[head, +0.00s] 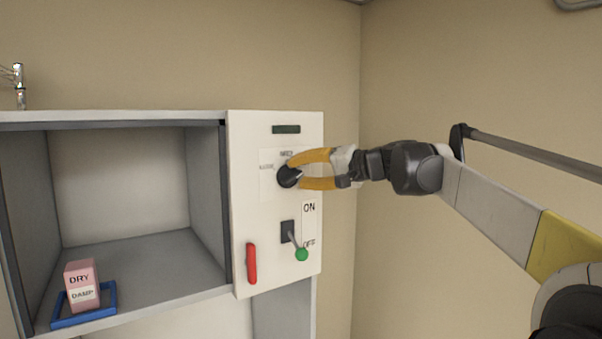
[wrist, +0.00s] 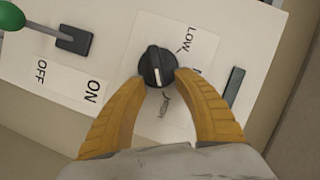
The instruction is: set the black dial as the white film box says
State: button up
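The black dial (head: 288,177) is on the white panel, and it also shows in the wrist view (wrist: 157,67). A white mark on its ridge points down in the wrist view, towards HIGH. LOW is above it there; a third label is mostly hidden by a finger. My gripper (head: 297,173) has its orange fingers at both sides of the dial, tips seemingly touching it, also in the wrist view (wrist: 161,80). No white film box is seen. A pink box (head: 77,272) bears DRY and a white label (head: 83,295) reading DAMP.
The pink box stands on a blue tray (head: 59,322) in the grey open bay. Below the dial are a green-knobbed lever (head: 301,254), down at OFF, and a red handle (head: 251,263). A dark green strip (head: 286,129) is above.

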jog(key=v, duration=1.2)
